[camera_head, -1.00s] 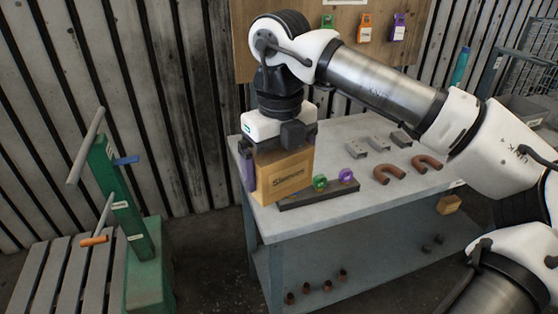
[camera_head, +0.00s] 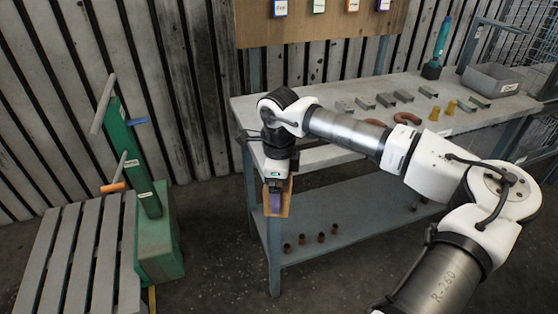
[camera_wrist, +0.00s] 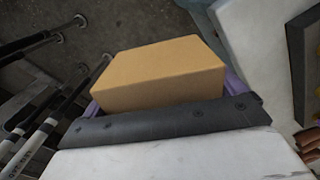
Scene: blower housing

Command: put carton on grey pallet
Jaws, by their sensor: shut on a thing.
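The carton (camera_wrist: 160,75) is a plain tan box in the wrist view, held between the purple fingers of my gripper (camera_wrist: 165,95). In the head view, my gripper (camera_head: 277,198) hangs at the left front end of the workbench, with the brown carton (camera_head: 288,202) partly hidden behind a finger. The carton is off the bench top, in the air. The grey pallet (camera_head: 128,250) is slatted and lies at the lower left. Its slats look bare, and its near part is cut off by the frame. A clear gap separates the carton from it.
A green pump-like unit (camera_head: 155,240) with an upright post and lever handles stands at the pallet's right edge, between it and my gripper. The workbench (camera_head: 320,155) holds metal brackets, pipe bends and a grey bin (camera_head: 495,78). Floor between the green unit and bench is clear.

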